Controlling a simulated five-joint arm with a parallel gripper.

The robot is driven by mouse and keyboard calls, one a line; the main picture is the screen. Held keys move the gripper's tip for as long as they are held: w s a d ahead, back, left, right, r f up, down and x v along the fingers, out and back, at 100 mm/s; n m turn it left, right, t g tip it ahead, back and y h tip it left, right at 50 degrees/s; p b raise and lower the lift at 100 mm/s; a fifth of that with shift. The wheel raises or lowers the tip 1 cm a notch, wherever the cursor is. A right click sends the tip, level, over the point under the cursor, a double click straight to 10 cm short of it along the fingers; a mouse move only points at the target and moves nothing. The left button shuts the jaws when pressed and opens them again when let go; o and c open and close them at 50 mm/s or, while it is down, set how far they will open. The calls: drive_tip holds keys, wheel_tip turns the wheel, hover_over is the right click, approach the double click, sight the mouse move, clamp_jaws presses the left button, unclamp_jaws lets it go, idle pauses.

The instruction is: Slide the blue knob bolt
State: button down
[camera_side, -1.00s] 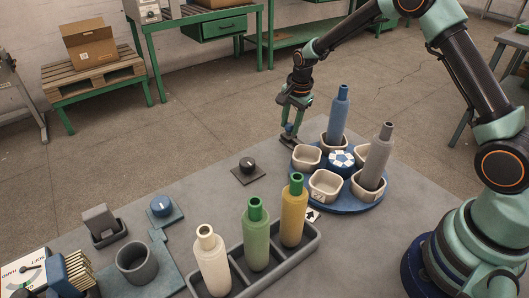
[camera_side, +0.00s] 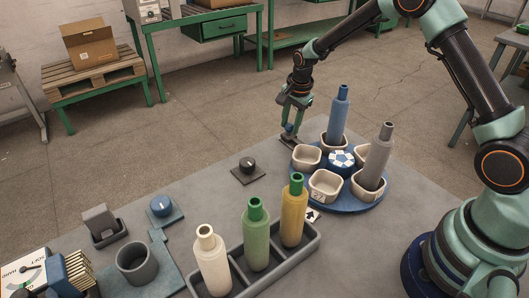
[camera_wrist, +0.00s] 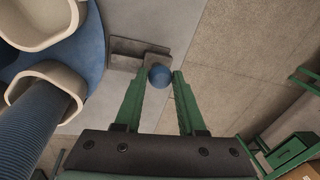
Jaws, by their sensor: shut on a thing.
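The bolt has a round blue knob (camera_wrist: 159,75) and sits in a grey housing (camera_wrist: 127,48) at the table's far edge. My gripper (camera_wrist: 160,78) is at the knob, with one green finger on each side of it, closed on it. In the side view my gripper (camera_side: 290,127) points down at the far table edge, left of the blue turntable (camera_side: 372,205). The fingers partly hide the knob in that view.
A black knob (camera_side: 247,164) is on the table to the left.

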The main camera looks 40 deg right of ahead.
sight(296, 139)
idle(0.5)
drive_tip(key=shift+s, duration=1.75)
drive_tip(key=c, duration=0.5)
unclamp_jaws()
drive_tip(key=shift+r, duration=0.3)
wheel_tip(296, 139, up, 11)
drive_tip(key=s, duration=0.2)
drive_tip(key=shift+r, duration=0.15)
drive_tip(key=shift+s+a+r, duration=0.1)
